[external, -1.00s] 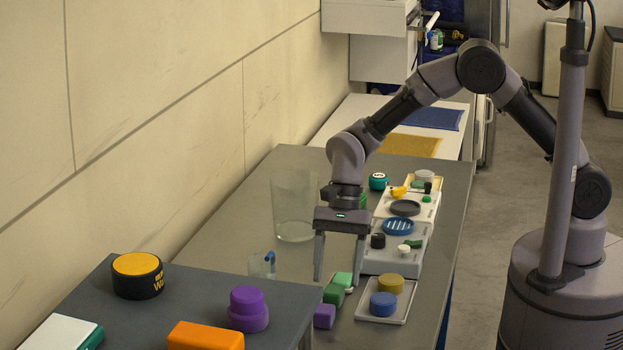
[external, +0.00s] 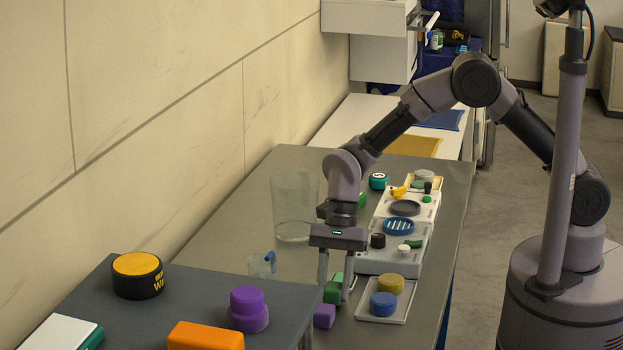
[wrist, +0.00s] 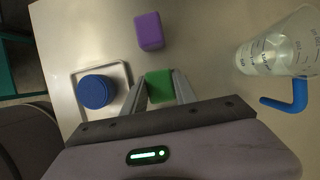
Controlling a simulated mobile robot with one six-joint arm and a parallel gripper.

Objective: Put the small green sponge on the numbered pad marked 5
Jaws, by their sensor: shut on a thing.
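The small green sponge (external: 333,292) is a green block near the front of the grey table. It also shows between the finger ends in the wrist view (wrist: 159,85). My gripper (external: 334,288) points down and is shut on it, with one finger on each side. The sponge appears at or just above the table top; I cannot tell if it touches. No pad with a readable 5 shows in either view.
A purple block (external: 324,316) lies close to the sponge. A tray (external: 401,317) with blue (external: 383,304) and yellow (external: 391,284) cylinders is on the right. A clear jug (wrist: 277,47) with a blue handle and a tall clear container (external: 294,205) stand left.

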